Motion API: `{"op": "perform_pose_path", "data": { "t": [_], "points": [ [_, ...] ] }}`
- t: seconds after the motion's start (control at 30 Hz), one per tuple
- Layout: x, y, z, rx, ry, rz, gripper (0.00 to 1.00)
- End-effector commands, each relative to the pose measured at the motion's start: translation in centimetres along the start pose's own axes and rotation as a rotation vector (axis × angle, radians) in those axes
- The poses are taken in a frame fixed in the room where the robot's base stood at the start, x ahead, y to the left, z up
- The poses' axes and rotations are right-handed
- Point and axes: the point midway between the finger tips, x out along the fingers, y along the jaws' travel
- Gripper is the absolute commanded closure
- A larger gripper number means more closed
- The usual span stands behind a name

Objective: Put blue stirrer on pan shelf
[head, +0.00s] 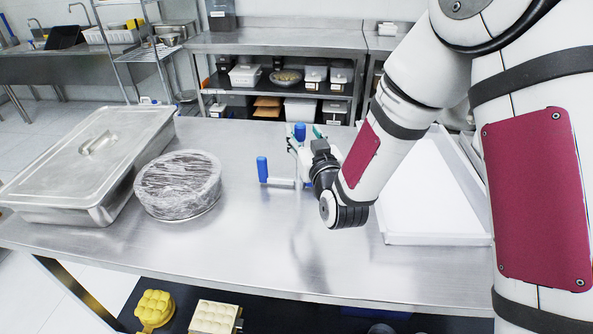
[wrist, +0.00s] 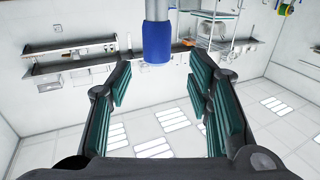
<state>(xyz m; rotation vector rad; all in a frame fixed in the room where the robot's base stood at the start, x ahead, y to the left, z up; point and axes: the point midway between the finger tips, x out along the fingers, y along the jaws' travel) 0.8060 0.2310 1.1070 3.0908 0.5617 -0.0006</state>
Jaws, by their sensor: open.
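A blue-handled tool stands on the steel table in the head view. One blue grip (head: 262,169) is at the left end of its pale horizontal bar, and another blue piece (head: 299,131) is higher up by my gripper (head: 304,146). My arm hides part of this tool. In the wrist view a blue grip (wrist: 157,43) on a grey rod shows between and beyond the fingertips of my gripper (wrist: 158,72). The fingers are apart with nothing clamped. I cannot tell which blue part is the stirrer. A steel shelf unit with pans (head: 275,76) stands at the back.
A lidded steel pan (head: 95,155) and a plastic-wrapped round container (head: 178,185) stand on the table at left. The table's front middle is clear. A wire rack (head: 147,52) stands behind, at left.

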Motion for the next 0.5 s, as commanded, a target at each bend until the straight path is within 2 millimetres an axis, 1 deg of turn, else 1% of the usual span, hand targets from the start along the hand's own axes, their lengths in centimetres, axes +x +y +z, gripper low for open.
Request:
{"op": "perform_pose_path", "data": {
  "t": [0.13, 0.33, 0.4, 0.5],
  "points": [
    [1.3, 0.1, 0.1, 0.001, 0.001, 0.001, 0.53],
    [4.2, 0.3, 0.2, 0.001, 0.003, 0.001, 0.53],
    [4.8, 0.3, 0.3, 0.001, 0.001, 0.001, 0.53],
    [5.2, 0.3, 0.3, 0.001, 0.000, 0.000, 0.53]
  ]
}}
